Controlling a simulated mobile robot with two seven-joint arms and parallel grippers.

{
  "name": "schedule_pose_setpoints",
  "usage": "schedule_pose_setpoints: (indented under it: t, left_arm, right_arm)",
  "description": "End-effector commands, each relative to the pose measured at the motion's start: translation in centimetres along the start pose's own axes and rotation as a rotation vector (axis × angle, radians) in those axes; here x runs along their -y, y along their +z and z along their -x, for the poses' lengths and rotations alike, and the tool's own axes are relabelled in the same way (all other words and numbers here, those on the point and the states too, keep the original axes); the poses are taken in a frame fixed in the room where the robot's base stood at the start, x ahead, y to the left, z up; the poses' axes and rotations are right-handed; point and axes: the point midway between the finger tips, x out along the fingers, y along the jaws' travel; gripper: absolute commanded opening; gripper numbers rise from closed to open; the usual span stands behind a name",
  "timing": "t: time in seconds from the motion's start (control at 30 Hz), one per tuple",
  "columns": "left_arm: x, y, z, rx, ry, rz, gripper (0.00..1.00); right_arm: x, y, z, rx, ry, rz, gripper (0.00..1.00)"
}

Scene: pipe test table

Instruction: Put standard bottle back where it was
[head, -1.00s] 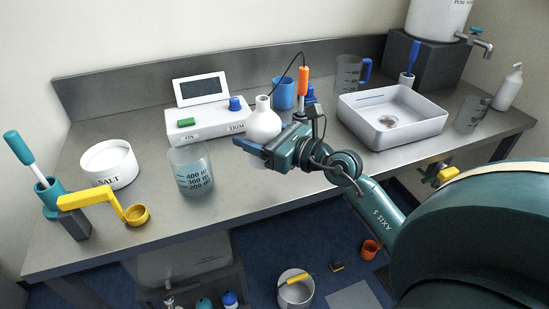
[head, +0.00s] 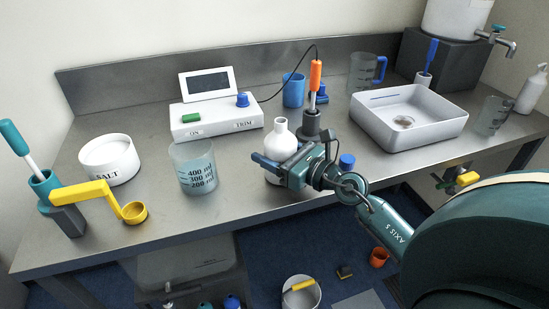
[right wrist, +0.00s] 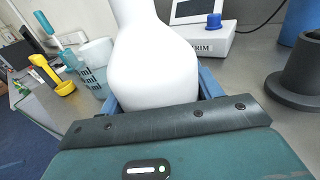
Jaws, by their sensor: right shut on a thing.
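The standard bottle, a white round-bodied bottle with a narrow neck (head: 281,140), is upright in my right gripper (head: 272,168), near the front of the bench. The gripper is shut around its body. In the right wrist view the white bottle (right wrist: 155,65) fills the middle, between the blue fingers (right wrist: 160,95); its top is cut off. Whether its base touches the bench cannot be told. My left gripper is not in view.
A dark stand with an orange-handled probe (head: 315,75) is just behind the bottle. A blue cap (head: 347,161) lies right of my wrist. A beaker (head: 194,168) stands left, the ON/TRIM meter (head: 215,118) behind, a sink basin (head: 408,117) right.

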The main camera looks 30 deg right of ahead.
Motion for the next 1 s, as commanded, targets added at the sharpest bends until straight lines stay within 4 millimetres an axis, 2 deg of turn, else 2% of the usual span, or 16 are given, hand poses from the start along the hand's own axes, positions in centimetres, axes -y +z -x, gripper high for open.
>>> schedule_pose_setpoints:
  t: [0.4, 0.43, 0.7, 1.0]
  left_arm:
    - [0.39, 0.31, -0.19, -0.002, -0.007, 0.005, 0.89]
    - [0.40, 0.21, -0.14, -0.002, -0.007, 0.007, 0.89]
    - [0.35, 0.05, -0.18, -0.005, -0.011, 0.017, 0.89]
    - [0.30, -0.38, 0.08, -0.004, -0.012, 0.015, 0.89]
  right_arm:
    - [0.01, -0.60, 0.00, 0.001, 0.000, 0.001, 0.27]
    - [0.01, -0.53, 0.00, 0.000, 0.000, 0.001, 0.66]
    - [0.00, -0.48, 0.00, 0.000, 0.000, 0.000, 0.86]
    - [0.00, 0.17, 0.00, 0.001, 0.000, 0.001, 0.86]
